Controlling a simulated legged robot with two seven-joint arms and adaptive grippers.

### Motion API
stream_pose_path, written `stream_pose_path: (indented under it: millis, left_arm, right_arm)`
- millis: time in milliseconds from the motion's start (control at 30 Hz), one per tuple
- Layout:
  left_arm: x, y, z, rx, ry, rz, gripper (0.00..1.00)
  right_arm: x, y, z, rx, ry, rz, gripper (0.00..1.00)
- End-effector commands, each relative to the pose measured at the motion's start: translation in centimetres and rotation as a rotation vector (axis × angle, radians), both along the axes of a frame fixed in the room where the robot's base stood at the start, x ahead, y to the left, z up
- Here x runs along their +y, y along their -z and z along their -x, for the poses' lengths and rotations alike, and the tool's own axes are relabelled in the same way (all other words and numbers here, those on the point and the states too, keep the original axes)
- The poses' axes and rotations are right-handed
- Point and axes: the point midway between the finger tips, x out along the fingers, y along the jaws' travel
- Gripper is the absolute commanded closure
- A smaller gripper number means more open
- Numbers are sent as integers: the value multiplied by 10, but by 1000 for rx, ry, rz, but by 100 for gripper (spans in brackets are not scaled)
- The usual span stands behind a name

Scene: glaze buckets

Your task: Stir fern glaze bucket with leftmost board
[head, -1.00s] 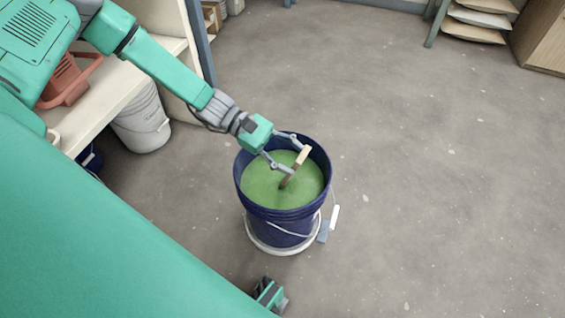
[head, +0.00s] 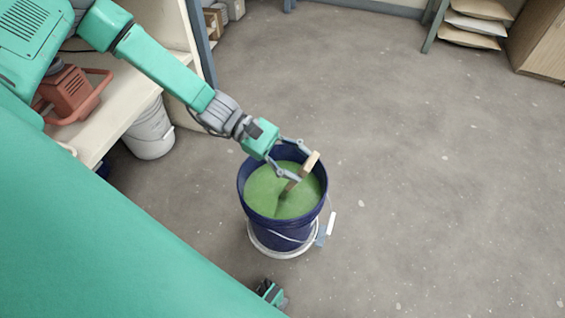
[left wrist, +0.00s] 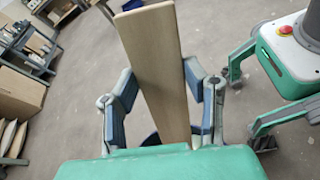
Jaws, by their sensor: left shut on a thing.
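The fern glaze bucket (head: 283,224) is dark blue, filled with green glaze (head: 265,190), and stands upright on the floor in the head view. My left gripper (head: 300,163) is over the bucket's far rim, shut on a wooden board (head: 311,166). The board leans, its lower end dipping into the glaze and its upper end above the rim. In the left wrist view the board (left wrist: 155,70) stands between the two fingers, and its lower part is hidden behind my gripper body. A small green and dark part at the head view's bottom edge cannot be identified surely as my right gripper.
The bucket stands on a white round base (head: 283,252). Shelves with bags (head: 472,25) stand at the back right. The floor (head: 430,180) right of the bucket is clear.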

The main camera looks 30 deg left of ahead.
Motion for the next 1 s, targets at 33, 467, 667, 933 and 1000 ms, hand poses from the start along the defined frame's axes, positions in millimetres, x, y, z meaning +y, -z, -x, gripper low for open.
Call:
stream_pose_path:
  millis: [33, 467, 667, 933, 1000]
  left_arm:
    - [-2, -9, 1, -1, 1, 1, 100]
    - [-15, -48, 12, -1, 2, 2, 100]
    - [-21, -67, 16, -1, 1, 2, 100]
    - [-27, -85, 21, -1, 1, 1, 100]
    - [-28, -86, 21, -1, 1, 1, 100]
  right_arm:
    - [0, -7, 0, 0, 0, 0, 0]
    - [0, -39, 0, 0, 0, 0, 0]
    - [0, -53, 0, 0, 0, 0, 0]
    - [0, -66, 0, 0, 0, 0, 0]
    - [0, -66, 0, 0, 0, 0, 0]
